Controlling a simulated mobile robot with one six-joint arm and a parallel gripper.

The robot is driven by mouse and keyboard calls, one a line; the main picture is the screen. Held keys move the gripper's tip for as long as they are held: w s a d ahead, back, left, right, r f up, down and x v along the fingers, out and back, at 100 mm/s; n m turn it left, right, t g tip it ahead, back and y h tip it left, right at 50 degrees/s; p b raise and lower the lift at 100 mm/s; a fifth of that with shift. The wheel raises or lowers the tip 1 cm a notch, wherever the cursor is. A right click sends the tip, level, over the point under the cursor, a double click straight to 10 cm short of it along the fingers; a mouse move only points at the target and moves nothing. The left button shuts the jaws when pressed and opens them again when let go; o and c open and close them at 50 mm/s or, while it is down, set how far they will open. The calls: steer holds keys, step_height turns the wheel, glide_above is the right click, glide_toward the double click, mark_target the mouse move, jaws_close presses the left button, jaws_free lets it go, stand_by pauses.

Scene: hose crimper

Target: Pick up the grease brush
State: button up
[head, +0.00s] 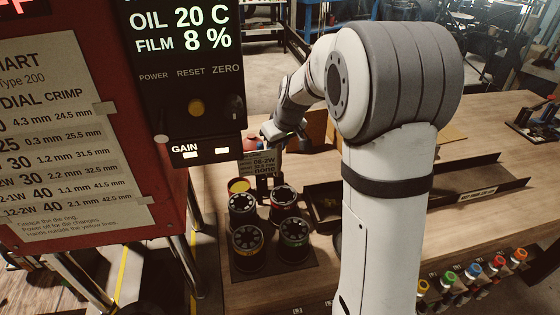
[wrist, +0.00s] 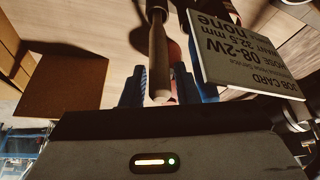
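In the wrist view a round wooden handle (wrist: 158,58), apparently the grease brush's, points toward my gripper (wrist: 160,86). Its near end lies between the two blue fingers. The fingers look open, with a narrow gap on each side of the handle; I cannot tell whether either touches it. The bristle end is not clear. In the head view my gripper (head: 285,137) is small, beyond the crimper panel and above the back of the die stand. The brush cannot be made out there.
A job card (wrist: 245,50) stands close right of the fingers in the wrist view. In the head view several black dies (head: 284,198) and a yellow-topped tin (head: 239,185) stand below my gripper. A dark tray (head: 480,186) lies on the wooden bench (head: 490,125). Colour-capped bottles (head: 473,271) line the front.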

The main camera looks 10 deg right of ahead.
jaws_close()
steer(key=shift+r, duration=0.1)
stand_by(0.3)
step_height(320, 180, up, 9)
steer(key=shift+r+b, duration=0.15)
steer(key=shift+b, duration=0.55)
step_height(320, 180, up, 9)
steer(key=p, duration=0.5)
steer(key=shift+p, duration=0.4)
